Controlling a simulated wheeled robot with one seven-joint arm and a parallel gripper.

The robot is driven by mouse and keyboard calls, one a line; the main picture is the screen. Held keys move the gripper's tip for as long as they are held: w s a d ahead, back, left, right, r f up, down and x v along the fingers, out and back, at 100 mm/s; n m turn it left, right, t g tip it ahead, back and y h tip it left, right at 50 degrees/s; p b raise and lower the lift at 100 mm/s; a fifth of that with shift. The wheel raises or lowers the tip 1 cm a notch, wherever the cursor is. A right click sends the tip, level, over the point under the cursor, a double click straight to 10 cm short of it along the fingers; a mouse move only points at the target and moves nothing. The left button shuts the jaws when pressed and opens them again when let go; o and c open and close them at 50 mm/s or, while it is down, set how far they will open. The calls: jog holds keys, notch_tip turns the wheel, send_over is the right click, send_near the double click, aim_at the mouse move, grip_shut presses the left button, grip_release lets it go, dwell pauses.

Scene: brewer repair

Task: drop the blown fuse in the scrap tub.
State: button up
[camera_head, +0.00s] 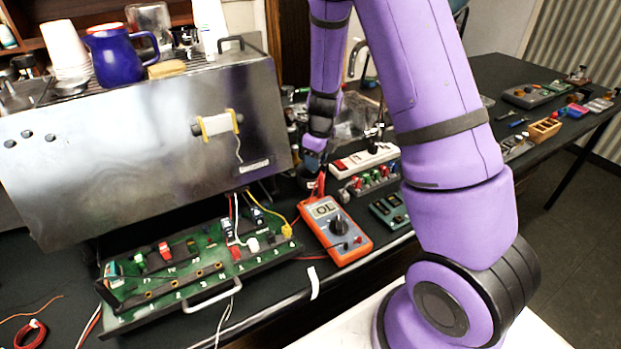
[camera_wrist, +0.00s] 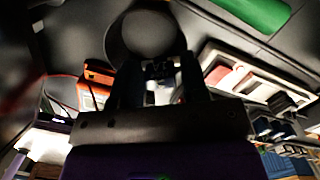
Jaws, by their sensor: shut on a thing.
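My gripper (camera_head: 314,161) points down behind the orange multimeter, to the right of the steel brewer. In the wrist view its two dark fingers (camera_wrist: 160,75) are closed on a small dark thing (camera_wrist: 160,69), in the place of the blown fuse; its details are too dark to make out. A round dark tub (camera_wrist: 146,32), which looks like the scrap tub, lies just beyond the fingertips in the wrist view. In the head view the tub is mostly hidden by my gripper. I cannot tell whether the fuse is over its opening.
The orange multimeter (camera_head: 335,230) lies in front of my gripper, with red leads beside it. A white power strip (camera_head: 365,160) is close on the right. The brewer (camera_head: 150,140) stands left, above an open green circuit panel (camera_head: 190,270). Small parts crowd the right of the bench.

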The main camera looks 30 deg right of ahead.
jog(key=o, duration=1)
jog(key=shift+r, duration=0.1)
jog(key=r, duration=0.7)
jog(key=s+r, duration=0.1)
jog(key=r, duration=0.2)
jog(key=shift+d+r, duration=0.3)
jog(key=shift+d, duration=0.05)
jog(key=shift+s, duration=0.1)
